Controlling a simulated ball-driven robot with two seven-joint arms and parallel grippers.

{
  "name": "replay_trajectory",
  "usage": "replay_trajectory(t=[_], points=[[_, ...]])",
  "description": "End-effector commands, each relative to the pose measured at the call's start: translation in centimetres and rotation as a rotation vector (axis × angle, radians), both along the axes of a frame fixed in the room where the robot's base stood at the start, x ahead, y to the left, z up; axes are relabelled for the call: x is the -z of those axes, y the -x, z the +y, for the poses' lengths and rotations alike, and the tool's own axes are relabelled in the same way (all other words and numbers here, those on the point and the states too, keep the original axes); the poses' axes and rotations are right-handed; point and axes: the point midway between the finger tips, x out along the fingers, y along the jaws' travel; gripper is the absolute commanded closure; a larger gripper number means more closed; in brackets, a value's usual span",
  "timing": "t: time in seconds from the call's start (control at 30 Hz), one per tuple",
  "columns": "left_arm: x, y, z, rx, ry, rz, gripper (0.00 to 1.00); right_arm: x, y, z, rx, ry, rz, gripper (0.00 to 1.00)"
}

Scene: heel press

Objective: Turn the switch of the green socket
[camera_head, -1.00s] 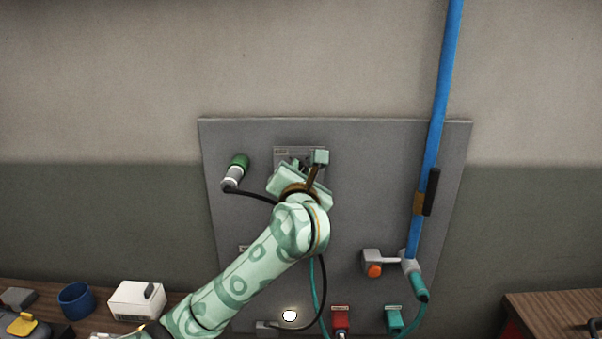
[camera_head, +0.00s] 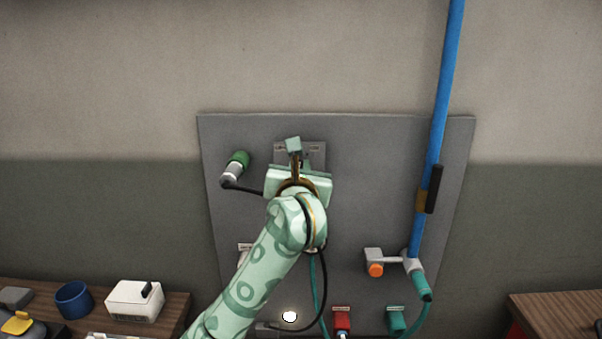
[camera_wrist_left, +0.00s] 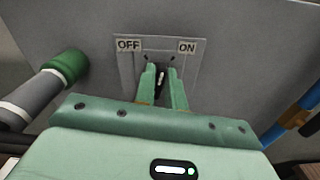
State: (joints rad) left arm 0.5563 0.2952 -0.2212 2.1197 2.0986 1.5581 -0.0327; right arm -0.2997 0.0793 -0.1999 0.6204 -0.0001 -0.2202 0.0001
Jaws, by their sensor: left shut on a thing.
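A grey switch plate (camera_wrist_left: 190,62) on the wall panel carries an OFF label at left and an ON label at right; it also shows in the head view (camera_head: 318,150). Its dark switch lever (camera_wrist_left: 161,79) sits between my left gripper's fingers, pointing roughly between the labels. My left gripper (camera_wrist_left: 162,82) is shut on this lever; in the head view the wrist mostly hides the fingers. A green-capped grey plug or socket (camera_head: 238,162) with a black cable is left of the plate; it also shows in the wrist view (camera_wrist_left: 66,67). My right gripper is out of view.
A blue pole (camera_head: 435,135) stands along the panel's right side, beside an orange-ended fitting (camera_head: 376,269). Red (camera_head: 342,319) and teal (camera_head: 396,319) connectors with cables sit low on the panel. A blue cup (camera_head: 73,300) and white box (camera_head: 135,301) stand on the left bench.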

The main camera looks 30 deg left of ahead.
Motion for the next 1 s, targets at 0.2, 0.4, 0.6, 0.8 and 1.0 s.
replay_trajectory(t=[0.2, 0.4, 0.6, 0.8, 1.0], points=[[0.4, 0.0, 0.1, 0.002, 0.179, -0.107, 1.0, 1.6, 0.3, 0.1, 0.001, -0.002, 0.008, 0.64], [0.5, 0.1, 0.2, 0.001, 0.34, -0.205, 1.0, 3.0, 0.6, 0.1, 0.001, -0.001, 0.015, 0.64], [0.5, 0.2, 0.4, 0.002, 0.481, -0.291, 1.0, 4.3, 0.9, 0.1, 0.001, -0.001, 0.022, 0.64], [0.5, 0.2, 0.5, 0.0, 0.588, -0.356, 1.0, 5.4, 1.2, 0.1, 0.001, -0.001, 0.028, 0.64], [0.4, 0.3, 0.5, 0.0, 0.653, -0.396, 1.0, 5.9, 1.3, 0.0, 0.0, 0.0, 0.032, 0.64]])
